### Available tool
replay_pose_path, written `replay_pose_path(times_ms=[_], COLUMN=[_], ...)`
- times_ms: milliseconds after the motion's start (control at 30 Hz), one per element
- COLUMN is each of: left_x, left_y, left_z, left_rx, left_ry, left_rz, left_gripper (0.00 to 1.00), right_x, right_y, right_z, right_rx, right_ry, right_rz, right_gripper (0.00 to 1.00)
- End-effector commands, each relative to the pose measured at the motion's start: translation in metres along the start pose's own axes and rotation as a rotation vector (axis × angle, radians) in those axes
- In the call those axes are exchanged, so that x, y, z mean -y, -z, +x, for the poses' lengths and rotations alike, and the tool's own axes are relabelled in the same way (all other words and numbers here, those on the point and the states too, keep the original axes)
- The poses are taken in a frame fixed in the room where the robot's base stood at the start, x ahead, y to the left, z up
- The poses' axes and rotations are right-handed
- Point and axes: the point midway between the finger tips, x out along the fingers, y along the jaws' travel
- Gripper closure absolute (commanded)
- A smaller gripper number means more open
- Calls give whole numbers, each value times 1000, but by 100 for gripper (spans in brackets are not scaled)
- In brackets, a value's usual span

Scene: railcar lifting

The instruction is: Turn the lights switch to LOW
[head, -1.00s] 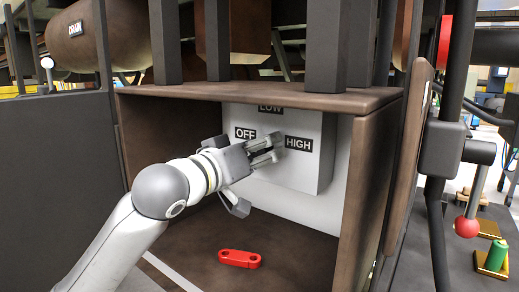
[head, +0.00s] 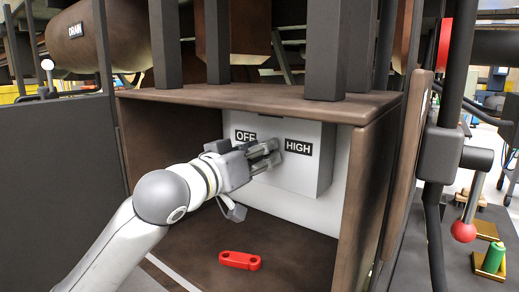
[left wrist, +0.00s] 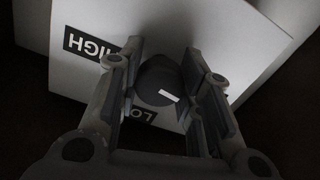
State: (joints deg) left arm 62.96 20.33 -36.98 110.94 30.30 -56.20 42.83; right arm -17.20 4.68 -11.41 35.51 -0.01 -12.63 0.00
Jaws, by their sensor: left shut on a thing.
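The lights switch is a dark round knob (left wrist: 157,80) with a white mark, on a light grey box (head: 305,178) inside a brown recess. In the left wrist view, the knob sits between the fingers of my left gripper (head: 273,155), which is shut on it. The white mark faces the lower right there. The HIGH label (head: 297,147) and OFF label (head: 245,136) show in the head view. The LOW label (left wrist: 135,113) is partly covered in the left wrist view and hidden in the head view. My gripper hides the knob in the head view. My right gripper is not seen.
A red link-shaped piece (head: 240,260) lies on the recess floor below my arm. The brown top panel (head: 260,100) and right side wall (head: 362,190) enclose the recess closely. A lever with a red ball (head: 463,231) stands outside at the right.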

Motion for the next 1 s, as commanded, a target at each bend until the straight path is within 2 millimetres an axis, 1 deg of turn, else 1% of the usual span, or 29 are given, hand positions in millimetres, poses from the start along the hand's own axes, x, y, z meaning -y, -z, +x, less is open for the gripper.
replay_pose_path(times_ms=[33, 200, 1000], left_x=[0, 0, 0], left_y=[3, 4, 4], left_z=[0, 0, 0], left_rx=[1, 1, 1], left_ry=[1, 2, 1], left_rz=[37, 189, 951], left_gripper=[91, 91, 91], right_x=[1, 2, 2], right_y=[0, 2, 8], right_z=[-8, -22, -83], right_rx=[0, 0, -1], right_ry=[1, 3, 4], right_rz=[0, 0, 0], right_gripper=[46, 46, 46])
